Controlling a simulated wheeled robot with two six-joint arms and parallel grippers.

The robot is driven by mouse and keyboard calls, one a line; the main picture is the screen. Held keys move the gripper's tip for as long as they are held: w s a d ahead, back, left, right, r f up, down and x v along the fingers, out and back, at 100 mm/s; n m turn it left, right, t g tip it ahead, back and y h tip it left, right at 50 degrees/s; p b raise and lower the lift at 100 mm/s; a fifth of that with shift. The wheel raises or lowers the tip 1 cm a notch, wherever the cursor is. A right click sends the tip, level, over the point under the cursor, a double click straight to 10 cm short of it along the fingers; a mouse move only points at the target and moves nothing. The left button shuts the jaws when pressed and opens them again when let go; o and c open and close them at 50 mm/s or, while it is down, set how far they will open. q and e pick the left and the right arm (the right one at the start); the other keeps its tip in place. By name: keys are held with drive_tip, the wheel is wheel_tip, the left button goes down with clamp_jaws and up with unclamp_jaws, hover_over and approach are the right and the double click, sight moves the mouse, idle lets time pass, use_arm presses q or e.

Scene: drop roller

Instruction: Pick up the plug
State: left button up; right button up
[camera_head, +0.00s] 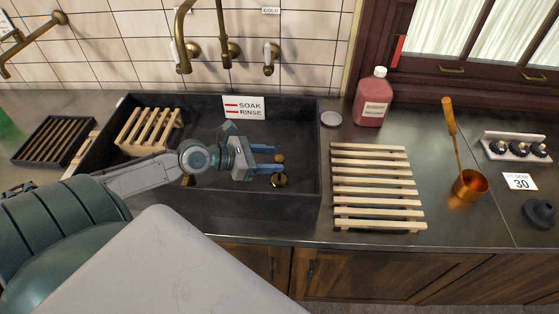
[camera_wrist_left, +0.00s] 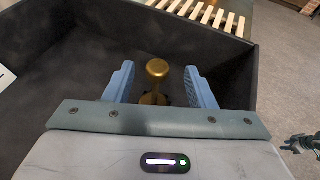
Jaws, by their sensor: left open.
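The plug is a brass piece with a round knob on top (camera_head: 279,180), standing on the floor of the dark sink (camera_head: 310,150). It also shows in the left wrist view as a gold knob on a stem (camera_wrist_left: 157,70). My left gripper (camera_head: 271,159) is open, with its two blue fingers over the sink. In the left wrist view the knob appears between the fingertips (camera_wrist_left: 158,72), apart from both. The foot of the plug is partly hidden by the gripper body.
A wooden slatted rack (camera_head: 375,185) lies right of the sink; a smaller one (camera_head: 150,128) sits at its left. Brass taps (camera_head: 228,50) and a SOAK RINSE sign (camera_head: 244,108) are behind. A red bottle (camera_head: 373,100) and copper ladle (camera_head: 468,184) stand right.

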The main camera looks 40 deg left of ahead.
use_arm(q)
drive_tip(key=shift+x, duration=2.65)
drive_tip(key=shift+a+f, duration=0.15)
clamp_jaws()
